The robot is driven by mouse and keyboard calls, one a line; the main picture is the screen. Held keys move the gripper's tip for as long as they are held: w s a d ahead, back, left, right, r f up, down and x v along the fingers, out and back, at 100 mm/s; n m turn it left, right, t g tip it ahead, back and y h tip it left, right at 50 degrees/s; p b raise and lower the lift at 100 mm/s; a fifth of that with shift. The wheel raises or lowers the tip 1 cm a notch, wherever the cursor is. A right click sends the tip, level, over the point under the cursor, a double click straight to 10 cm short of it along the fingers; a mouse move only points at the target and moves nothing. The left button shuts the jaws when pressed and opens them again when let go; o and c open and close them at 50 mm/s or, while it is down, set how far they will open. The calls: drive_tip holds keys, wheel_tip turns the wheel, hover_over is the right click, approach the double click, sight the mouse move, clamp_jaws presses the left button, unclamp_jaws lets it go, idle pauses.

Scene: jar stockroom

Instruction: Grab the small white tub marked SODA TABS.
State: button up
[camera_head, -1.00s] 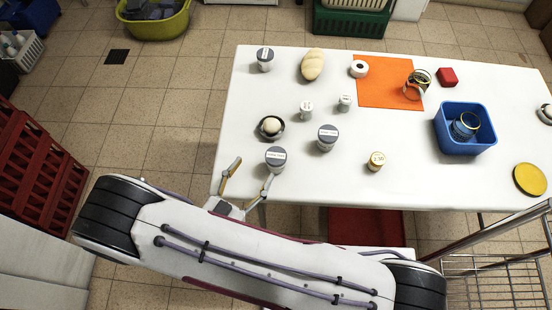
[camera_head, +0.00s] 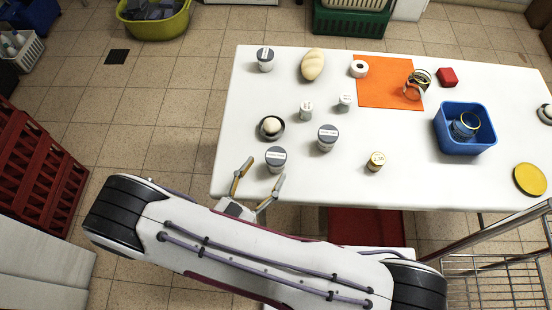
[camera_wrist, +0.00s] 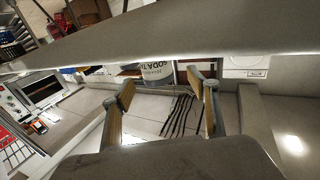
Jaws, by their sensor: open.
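In the head view the labels are too small to read. The tub nearest my gripper is a white one with a grey lid (camera_head: 275,160), at the table's front left. My gripper (camera_head: 259,176) is open and empty at the front left edge, with a finger on each side of the line to that tub. The fingers also show apart in the wrist view (camera_wrist: 165,92).
Similar grey-lidded tubs stand at back left (camera_head: 265,60) and right (camera_head: 327,138). Smaller white tubs (camera_head: 306,110) (camera_head: 345,102) stand behind, and a yellow-lidded one (camera_head: 376,161) to the right. A dark bowl (camera_head: 271,137) with a pale round thing sits close behind the nearest tub.

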sight(270, 165)
drive_tip(key=shift+w+d, duration=0.2)
drive_tip(key=shift+w, duration=0.1)
drive_tip(key=shift+w, duration=0.1)
drive_tip(key=shift+w+d+r, duration=0.25)
drive_tip(key=shift+w+d, duration=0.25)
drive_tip(key=shift+w, duration=0.2)
drive_tip(key=shift+w+d+r, duration=0.2)
drive_tip(key=shift+w+d, duration=0.3)
drive_tip(key=shift+w, duration=0.15)
drive_tip(key=shift+x, duration=0.85)
drive_tip(key=c, duration=1.4)
